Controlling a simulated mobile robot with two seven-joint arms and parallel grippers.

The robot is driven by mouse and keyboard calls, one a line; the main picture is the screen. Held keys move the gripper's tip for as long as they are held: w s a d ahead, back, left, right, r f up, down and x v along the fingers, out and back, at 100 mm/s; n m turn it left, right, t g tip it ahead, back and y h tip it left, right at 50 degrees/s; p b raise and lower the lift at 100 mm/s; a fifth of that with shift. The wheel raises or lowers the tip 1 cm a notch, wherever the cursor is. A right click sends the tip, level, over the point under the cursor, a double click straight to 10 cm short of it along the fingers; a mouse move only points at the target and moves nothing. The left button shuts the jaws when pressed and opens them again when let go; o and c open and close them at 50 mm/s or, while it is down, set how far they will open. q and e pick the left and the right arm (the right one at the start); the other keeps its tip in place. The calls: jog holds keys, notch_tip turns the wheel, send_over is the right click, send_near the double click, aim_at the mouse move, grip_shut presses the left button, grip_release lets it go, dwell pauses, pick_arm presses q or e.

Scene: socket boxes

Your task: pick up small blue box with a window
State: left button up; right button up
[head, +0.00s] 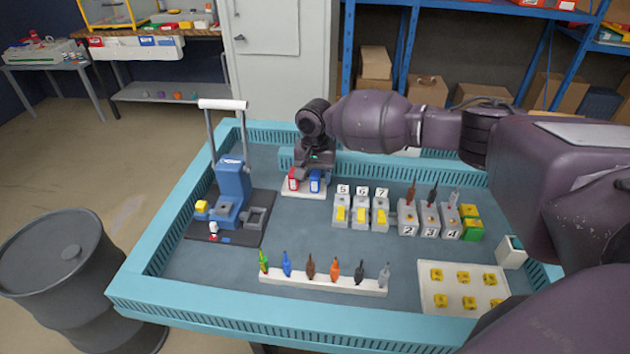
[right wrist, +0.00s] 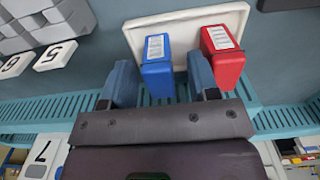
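A small blue box (head: 315,182) with a white label patch stands beside a small red box (head: 293,180) on a white tray (head: 303,194). In the right wrist view the blue box (right wrist: 158,70) lies between the two fingers of my right gripper (right wrist: 162,85), and the red box (right wrist: 223,56) is to its right. A gap shows between the blue box and the right finger; the left finger is close to its side. My right gripper (head: 312,170) is open, just above and behind the boxes. My left gripper is not in view.
Switch blocks labelled 5, 6, 7 (head: 361,210) stand right of the tray. A blue press-like fixture (head: 233,180) stands left. A white rack of coloured pieces (head: 330,283) lies in front. The teal table rim (head: 172,234) surrounds everything; the mat's middle is free.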

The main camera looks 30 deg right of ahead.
grip_shut()
